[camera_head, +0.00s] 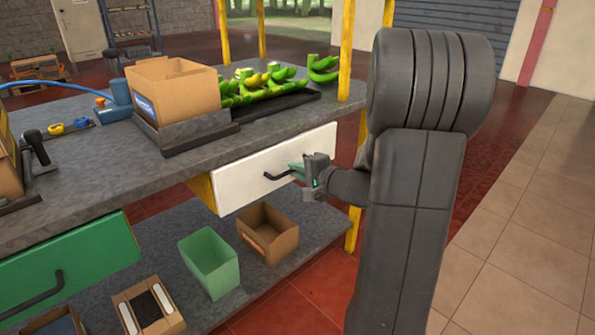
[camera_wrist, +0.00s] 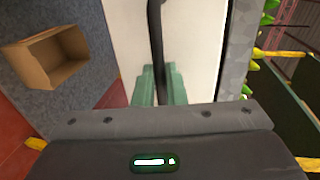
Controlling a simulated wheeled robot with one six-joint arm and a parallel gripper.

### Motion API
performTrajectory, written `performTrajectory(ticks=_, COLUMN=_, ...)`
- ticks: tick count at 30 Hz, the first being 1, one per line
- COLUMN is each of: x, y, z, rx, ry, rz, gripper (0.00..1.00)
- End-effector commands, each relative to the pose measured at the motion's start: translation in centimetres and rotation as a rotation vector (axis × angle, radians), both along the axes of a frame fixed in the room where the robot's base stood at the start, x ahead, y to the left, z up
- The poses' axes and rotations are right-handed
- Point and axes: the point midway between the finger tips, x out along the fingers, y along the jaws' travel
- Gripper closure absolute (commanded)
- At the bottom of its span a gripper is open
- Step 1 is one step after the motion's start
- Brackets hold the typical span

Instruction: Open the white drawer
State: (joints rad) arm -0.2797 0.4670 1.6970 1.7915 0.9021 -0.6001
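The white drawer (camera_head: 246,192) sits under the right part of the workbench. Its white front (camera_wrist: 190,35) fills the upper middle of the wrist view. The drawer's black bar handle (camera_head: 275,176) stands out from the front, and in the wrist view the handle (camera_wrist: 156,35) runs down between my green fingers. My gripper (camera_head: 297,170) is at the right part of the handle. In the wrist view my gripper's fingers (camera_wrist: 159,84) are close together, one on each side of the bar, and look shut on it. The drawer front looks about level with the bench edge.
The workbench (camera_head: 95,175) carries a cardboard box (camera_head: 172,86) and green bananas (camera_head: 262,84). A green drawer (camera_head: 70,265) is at left. A green bin (camera_head: 210,263) and a brown box (camera_head: 268,232) stand on the lower shelf. Tiled floor at right is clear.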

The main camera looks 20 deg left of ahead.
Motion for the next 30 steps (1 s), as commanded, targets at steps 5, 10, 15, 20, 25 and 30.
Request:
performTrajectory(ticks=5, x=-0.1, y=-0.2, z=0.0, rx=0.000, ry=0.000, rz=0.000, gripper=1.00)
performTrajectory(ticks=10, x=-0.6, y=-1.4, z=-0.2, rx=0.001, ry=0.000, rz=-0.002, gripper=1.00)
performTrajectory(ticks=15, x=-1.7, y=-4.3, z=-0.3, rx=-0.001, ry=-0.002, rz=-0.004, gripper=1.00)
performTrajectory(ticks=20, x=-3.2, y=-8.2, z=-0.4, rx=-0.001, ry=-0.003, rz=-0.007, gripper=1.00)
performTrajectory(ticks=25, x=-5.1, y=-12.6, z=-0.3, rx=-0.001, ry=-0.002, rz=-0.009, gripper=1.00)
performTrajectory(ticks=30, x=-6.8, y=-16.6, z=-0.2, rx=-0.001, ry=0.000, rz=-0.007, gripper=1.00)
